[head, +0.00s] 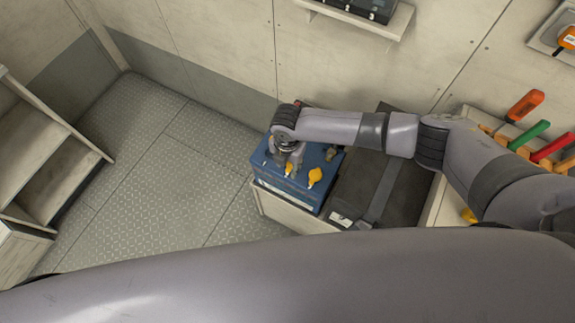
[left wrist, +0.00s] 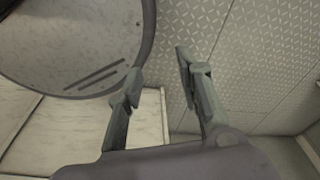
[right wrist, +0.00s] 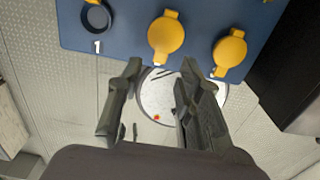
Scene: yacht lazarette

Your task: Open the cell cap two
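The blue battery (head: 302,181) sits on a pale ledge in the head view, with yellow caps on top. In the right wrist view, the blue battery top (right wrist: 125,28) has a dark open ring (right wrist: 96,17) marked 1 at left. Beside it are a yellow cap (right wrist: 165,38), second in the row, and another yellow cap (right wrist: 229,52); both look closed. Their labels are mostly hidden. My right gripper (right wrist: 162,68) is open and empty, its fingertips just short of the second cap; it covers part of the battery in the head view. My left gripper (left wrist: 158,65) is open and empty, away from the battery.
A dark strapped case (head: 375,190) stands right of the battery. Several coloured-handled tools (head: 530,140) are at the right. A wall shelf (head: 365,22) is above. A pale disc (right wrist: 158,95) shows behind my right fingers. The plated floor at left is clear.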

